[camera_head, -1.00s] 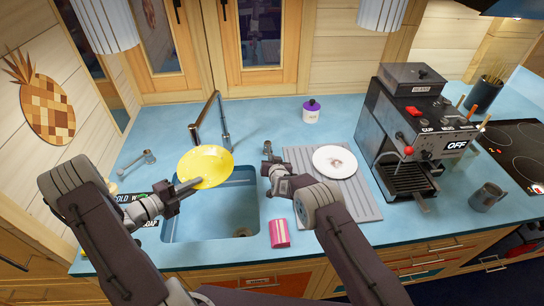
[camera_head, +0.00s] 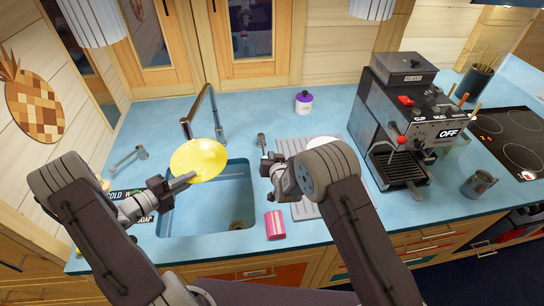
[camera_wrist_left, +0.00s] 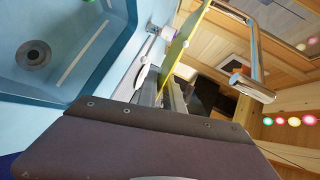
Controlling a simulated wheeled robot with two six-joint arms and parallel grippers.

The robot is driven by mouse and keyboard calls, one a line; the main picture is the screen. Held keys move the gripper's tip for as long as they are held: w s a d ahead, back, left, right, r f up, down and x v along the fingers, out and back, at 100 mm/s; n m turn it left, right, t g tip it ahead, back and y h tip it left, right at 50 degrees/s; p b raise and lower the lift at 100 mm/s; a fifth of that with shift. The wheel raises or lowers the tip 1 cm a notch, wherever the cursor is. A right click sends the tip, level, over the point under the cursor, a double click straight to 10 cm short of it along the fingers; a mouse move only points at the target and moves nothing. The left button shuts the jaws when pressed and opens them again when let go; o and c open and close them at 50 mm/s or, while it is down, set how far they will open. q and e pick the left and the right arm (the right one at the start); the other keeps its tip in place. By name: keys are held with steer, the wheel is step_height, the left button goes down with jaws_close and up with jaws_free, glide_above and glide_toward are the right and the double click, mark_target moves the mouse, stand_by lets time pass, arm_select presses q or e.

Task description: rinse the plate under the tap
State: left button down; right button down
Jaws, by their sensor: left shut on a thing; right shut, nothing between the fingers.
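The yellow plate (camera_head: 199,160) is held tilted over the back left of the sink (camera_head: 243,205). My left gripper (camera_head: 183,183) is shut on the plate's near edge. In the left wrist view the plate (camera_wrist_left: 178,50) shows nearly edge-on, with the metal tap (camera_wrist_left: 254,60) beside it. In the head view the tap (camera_head: 188,125) rises behind the plate, partly covered by it. I see no water running. My right gripper (camera_head: 266,165) is shut and empty, just right of the sink, close to a small grey lever (camera_head: 261,141).
A drying mat (camera_head: 304,212) with a white plate (camera_head: 322,141), mostly hidden by my right arm, lies right of the sink. A pink sponge (camera_head: 275,225) sits at the sink's front right. A coffee machine (camera_head: 405,130) stands further right. A purple-lidded jar (camera_head: 304,103) stands behind.

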arm_select(q)
steer(key=shift+d, duration=0.1)
steer(key=shift+s+d+r+p, duration=0.1)
steer(key=shift+s+d+p, duration=0.3)
steer(key=shift+s+d, duration=0.15)
steer(key=s+d+p, duration=0.1)
steer(key=s+d, duration=0.3)
steer(key=d, duration=0.1)
stand_by(1.3)
steer(key=s+d+r+p, duration=0.3)
steer(key=p, duration=0.1)
steer(key=shift+s+d+r, duration=0.15)
steer(key=shift+d+r, duration=0.2)
steer(key=shift+r, duration=0.05)
stand_by(0.9)
